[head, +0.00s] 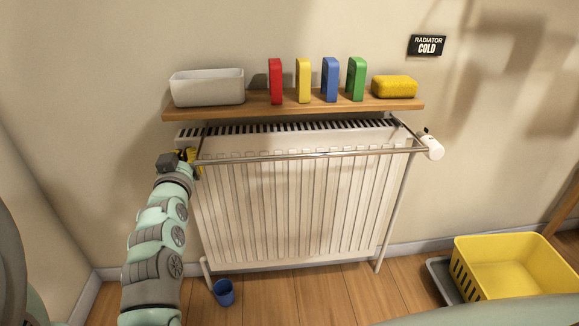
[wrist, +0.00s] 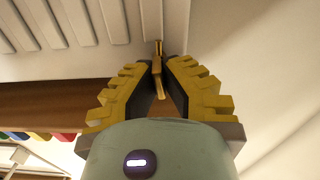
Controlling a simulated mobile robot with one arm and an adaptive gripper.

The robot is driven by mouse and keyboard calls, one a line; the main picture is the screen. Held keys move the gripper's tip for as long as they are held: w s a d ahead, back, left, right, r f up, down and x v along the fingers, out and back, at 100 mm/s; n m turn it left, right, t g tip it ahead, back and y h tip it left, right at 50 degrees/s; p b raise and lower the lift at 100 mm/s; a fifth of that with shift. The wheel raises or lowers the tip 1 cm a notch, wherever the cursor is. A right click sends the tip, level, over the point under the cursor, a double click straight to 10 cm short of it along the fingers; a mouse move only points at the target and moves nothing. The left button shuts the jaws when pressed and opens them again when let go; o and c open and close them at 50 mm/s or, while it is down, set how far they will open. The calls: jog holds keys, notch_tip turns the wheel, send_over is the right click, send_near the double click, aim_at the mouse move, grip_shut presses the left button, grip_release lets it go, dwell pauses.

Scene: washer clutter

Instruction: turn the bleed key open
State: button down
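The radiator (head: 290,205) is white and ribbed and stands against the wall. My gripper (head: 187,156) is at its upper left corner, and the bleed key is hidden there in the head view. In the wrist view the small brass bleed key (wrist: 159,84) stands at the radiator's plain white end strip. My gripper's yellow, stepped fingers (wrist: 160,66) lean together on either side of it, their dark inner faces close against it. The gripper looks shut on the key. A sign (head: 428,46) on the wall reads "RADIATOR COLD".
A wooden shelf (head: 262,108) above the radiator carries a grey bin (head: 207,88), several coloured blocks and a yellow sponge (head: 394,87). A metal rail (head: 300,154) crosses the front. A blue cup (head: 223,292) stands on the floor below. A yellow basket (head: 520,262) stands at right.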

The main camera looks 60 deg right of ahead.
jog(key=n+b, duration=0.1)
jog(key=n, duration=0.3)
jog(key=shift+w+a+f, duration=0.1)
jog(key=n, duration=0.5)
jog(key=shift+b, duration=0.3)
jog(key=n, duration=0.3)
jog(key=shift+f, duration=0.1)
jog(key=shift+n, duration=2.2)
jog(key=c, duration=1.1)
grip_release()
jog(key=shift+w, duration=0.1)
